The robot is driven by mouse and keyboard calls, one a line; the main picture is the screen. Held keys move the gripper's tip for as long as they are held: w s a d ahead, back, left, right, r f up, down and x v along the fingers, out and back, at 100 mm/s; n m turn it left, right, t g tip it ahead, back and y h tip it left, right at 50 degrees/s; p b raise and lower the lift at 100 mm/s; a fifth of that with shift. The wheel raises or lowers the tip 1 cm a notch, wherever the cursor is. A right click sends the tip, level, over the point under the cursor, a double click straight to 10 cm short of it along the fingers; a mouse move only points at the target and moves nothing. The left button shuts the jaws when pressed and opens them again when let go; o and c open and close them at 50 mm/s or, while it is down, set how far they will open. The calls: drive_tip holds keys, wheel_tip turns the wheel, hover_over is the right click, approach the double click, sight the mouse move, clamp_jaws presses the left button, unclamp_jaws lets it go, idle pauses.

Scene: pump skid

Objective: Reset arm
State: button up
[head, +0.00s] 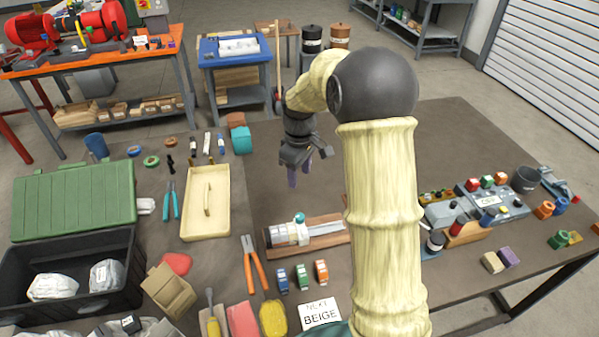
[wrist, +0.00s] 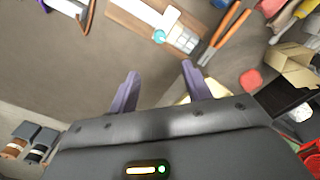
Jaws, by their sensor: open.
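My arm rises from the front of the table in the head view and bends over toward the back. My gripper (head: 305,172) hangs above the table, behind the white cylindrical device on its wooden board (head: 333,233). In the wrist view, the two purple fingers of my gripper (wrist: 158,88) are spread apart with nothing between them. The white device (wrist: 180,38) lies beyond the fingertips, not touched. My arm hides part of the table's middle and the right end of the board.
A tan tray (head: 222,222), orange-handled pliers (head: 254,264) and an open black case with a green lid (head: 75,197) are on the left. A grey control box (head: 490,207) and small coloured blocks stand on the right. The table's back right is bare.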

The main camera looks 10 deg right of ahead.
idle(0.4)
drive_tip(key=s+m+t, duration=0.2)
drive_tip(key=s+m, duration=0.6)
drive_tip(key=s, duration=1.3)
drive_tip(key=shift+m+t, duration=0.3)
drive_tip(key=shift+m, duration=0.1)
drive_tip(key=shift+d, duration=0.1)
